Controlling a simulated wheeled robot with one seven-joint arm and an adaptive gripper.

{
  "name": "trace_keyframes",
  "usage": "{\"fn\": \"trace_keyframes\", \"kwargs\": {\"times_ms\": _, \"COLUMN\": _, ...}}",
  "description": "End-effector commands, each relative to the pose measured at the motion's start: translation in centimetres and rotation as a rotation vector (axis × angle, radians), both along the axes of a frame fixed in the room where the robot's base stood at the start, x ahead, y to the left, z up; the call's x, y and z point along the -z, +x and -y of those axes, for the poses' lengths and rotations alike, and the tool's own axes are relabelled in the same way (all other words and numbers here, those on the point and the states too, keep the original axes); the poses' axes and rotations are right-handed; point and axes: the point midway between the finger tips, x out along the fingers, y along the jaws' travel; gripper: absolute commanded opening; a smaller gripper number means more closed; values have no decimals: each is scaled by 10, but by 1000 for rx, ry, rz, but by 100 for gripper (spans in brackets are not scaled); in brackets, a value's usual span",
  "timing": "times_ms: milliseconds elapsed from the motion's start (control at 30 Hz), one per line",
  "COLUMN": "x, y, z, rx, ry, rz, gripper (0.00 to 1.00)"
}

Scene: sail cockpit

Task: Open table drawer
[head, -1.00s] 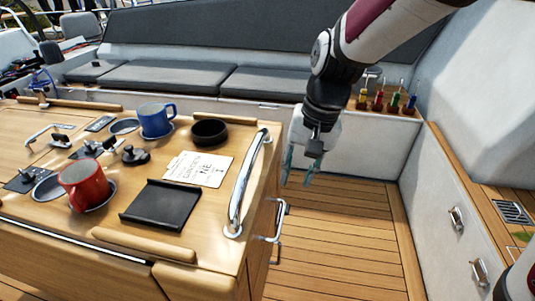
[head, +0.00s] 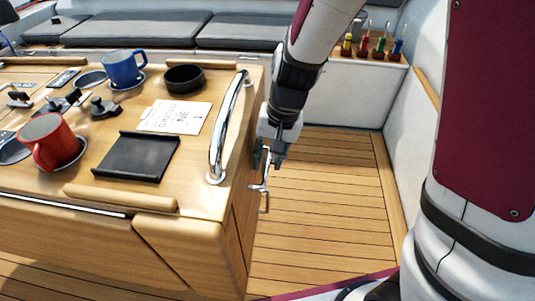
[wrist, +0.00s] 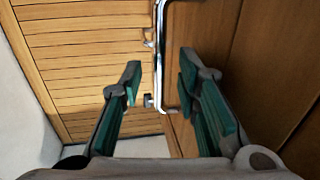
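The wooden table (head: 235,245) stands at left, its right side panel facing the floor gap. A chrome handle (head: 264,200) sticks out from that side, partly hidden behind my gripper. The handle also shows in the wrist view (wrist: 161,70) as a long bar lying between my fingers in the picture. My gripper (head: 266,163) points down beside the table's right edge, at the handle's upper part. In the wrist view my gripper (wrist: 160,75) is open, with a finger on each side of the bar and visible gaps. The drawer's front edges are not clear; no opening shows.
A chrome grab rail (head: 226,125) stands on the tabletop close to my gripper. A red mug (head: 47,140), blue mug (head: 122,68), black bowl (head: 184,78) and black tray (head: 138,157) sit on top. The plank floor (head: 325,190) to the right is clear.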

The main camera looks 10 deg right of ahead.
Motion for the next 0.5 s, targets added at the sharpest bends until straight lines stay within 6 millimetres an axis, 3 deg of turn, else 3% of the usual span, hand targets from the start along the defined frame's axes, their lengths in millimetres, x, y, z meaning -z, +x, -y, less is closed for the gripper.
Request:
{"fn": "trace_keyframes", "kwargs": {"times_ms": 267, "x": 1, "y": 0, "z": 0, "rx": 1, "ry": 0, "rz": -1, "gripper": 30}}
{"fn": "trace_keyframes", "kwargs": {"times_ms": 400, "x": 1, "y": 0, "z": 0, "rx": 1, "ry": 0, "rz": -1, "gripper": 0}}
{"fn": "trace_keyframes", "kwargs": {"times_ms": 500, "x": 1, "y": 0, "z": 0, "rx": 1, "ry": 0, "rz": 0, "gripper": 0}}
